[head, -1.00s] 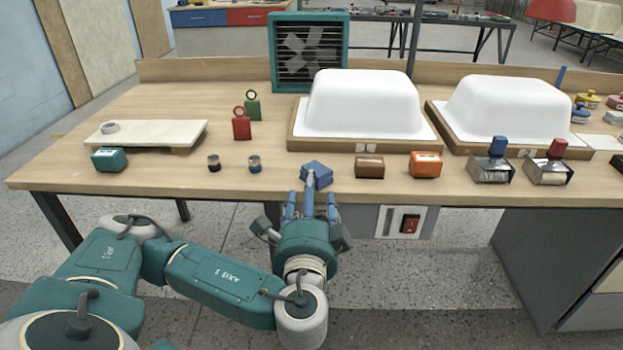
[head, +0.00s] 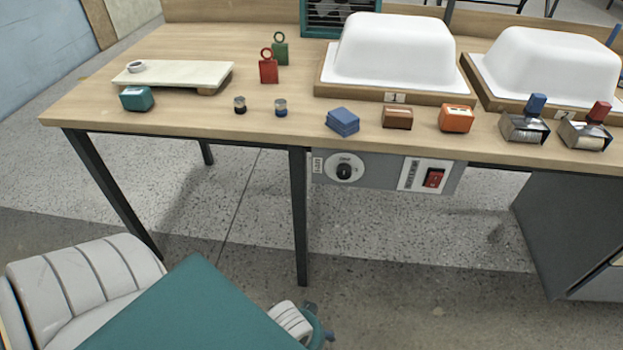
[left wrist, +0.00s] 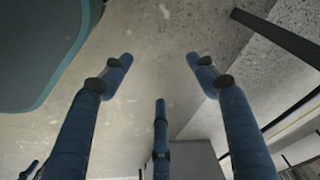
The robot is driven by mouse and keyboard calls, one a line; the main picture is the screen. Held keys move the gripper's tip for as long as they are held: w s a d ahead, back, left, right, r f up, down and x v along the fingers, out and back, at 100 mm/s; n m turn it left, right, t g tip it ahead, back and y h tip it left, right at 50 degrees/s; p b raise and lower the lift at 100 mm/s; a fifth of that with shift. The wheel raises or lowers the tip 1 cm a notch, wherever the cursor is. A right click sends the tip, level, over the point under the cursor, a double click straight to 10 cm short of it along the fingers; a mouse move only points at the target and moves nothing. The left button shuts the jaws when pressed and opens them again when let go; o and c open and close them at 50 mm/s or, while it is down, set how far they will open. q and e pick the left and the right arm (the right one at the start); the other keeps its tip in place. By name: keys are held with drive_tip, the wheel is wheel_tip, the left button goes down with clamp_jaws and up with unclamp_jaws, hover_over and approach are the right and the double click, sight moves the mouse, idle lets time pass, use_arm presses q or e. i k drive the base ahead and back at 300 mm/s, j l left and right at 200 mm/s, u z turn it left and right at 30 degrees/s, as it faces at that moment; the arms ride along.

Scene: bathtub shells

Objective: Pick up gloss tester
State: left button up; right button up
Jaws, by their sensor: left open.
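Which item is the gloss tester I cannot tell for sure. Small box-shaped items stand along the bench's front edge in the head view: a teal one (head: 137,98) at left, a brown one (head: 397,117) and an orange one (head: 456,118) right of centre. A blue block (head: 342,121), seemingly layered, lies left of the brown one. My left gripper (left wrist: 160,72) is open and empty in the left wrist view, its blue fingers spread over bare floor. In the head view my left arm is low at the bottom, below and apart from the bench, its fingers mostly hidden. My right gripper is not in view.
The wooden bench (head: 200,129) holds two white tub shells (head: 395,50) (head: 545,62), a pale board (head: 185,74), red (head: 268,70) and green (head: 280,50) ringed blocks, two small jars, and two dispensers at right. A control panel (head: 385,172) hangs under the front edge.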

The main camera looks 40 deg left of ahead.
sight(134, 99)
drive_tip(key=u, duration=2.2)
